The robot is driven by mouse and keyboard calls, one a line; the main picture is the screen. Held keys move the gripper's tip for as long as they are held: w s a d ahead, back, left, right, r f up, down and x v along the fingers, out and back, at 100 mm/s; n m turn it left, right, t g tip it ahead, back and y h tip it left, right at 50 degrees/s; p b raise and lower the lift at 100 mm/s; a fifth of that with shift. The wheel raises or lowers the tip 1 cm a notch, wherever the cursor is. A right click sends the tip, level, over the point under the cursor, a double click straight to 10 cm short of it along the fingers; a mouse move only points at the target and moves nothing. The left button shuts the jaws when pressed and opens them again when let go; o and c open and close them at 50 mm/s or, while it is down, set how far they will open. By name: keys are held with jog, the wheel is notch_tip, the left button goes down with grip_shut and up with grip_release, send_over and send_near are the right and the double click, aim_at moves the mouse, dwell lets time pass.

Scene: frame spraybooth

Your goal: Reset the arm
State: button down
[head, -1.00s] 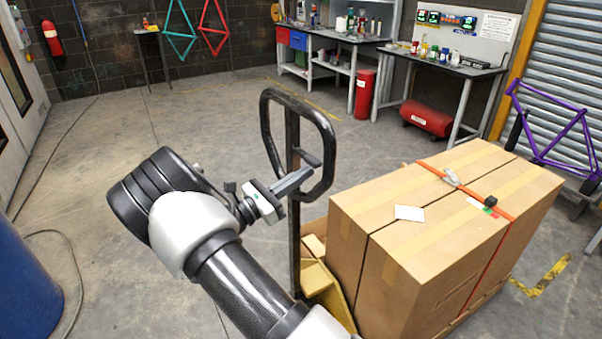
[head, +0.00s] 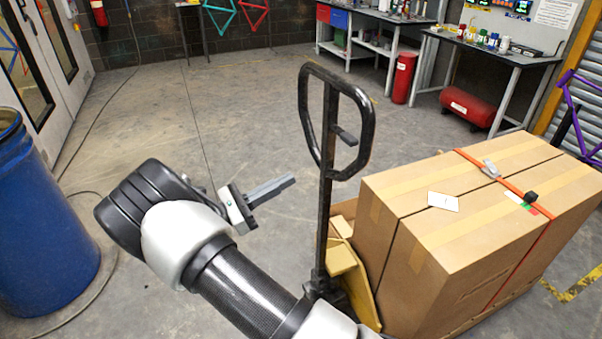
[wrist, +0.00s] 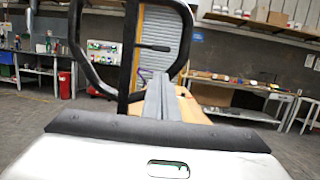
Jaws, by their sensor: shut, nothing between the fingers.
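My gripper (head: 291,180) is shut and empty, held in the air with its grey fingers pointing right, towards the black pallet jack handle (head: 331,150). In the head view the fingertips end a little left of the handle, with a small gap in the picture. In the wrist view my gripper (wrist: 167,82) shows its fingers together, and the handle loop (wrist: 74,30) stands beyond them. My arm is bent, coming from the bottom of the head view.
Strapped cardboard boxes (head: 460,235) sit on the yellow pallet jack (head: 352,270) at the right. A blue drum (head: 40,220) stands at the left. Workbenches (head: 500,60) and a red tank (head: 467,105) are at the back right. The middle floor is clear.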

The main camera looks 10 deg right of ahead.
jog(key=s+d+r+m+g+y+p, duration=0.5)
jog(key=s+d+r+m+g+y, duration=0.2)
jog(key=s+d+r+m+y, duration=0.4)
jog(key=s+a+r+m+t+y+p, duration=0.2)
jog(key=s+r+m+t+y, duration=0.1)
jog(key=s, duration=0.5)
jog(key=s+a+r+m+t+y+p, duration=0.3)
jog(key=s+r+m+y, duration=0.3)
jog(key=r, duration=0.4)
jog(key=shift+s+a+r+m+t, duration=0.35)
jog(key=shift+s+m, duration=0.25)
jog(key=shift+s, duration=0.5)
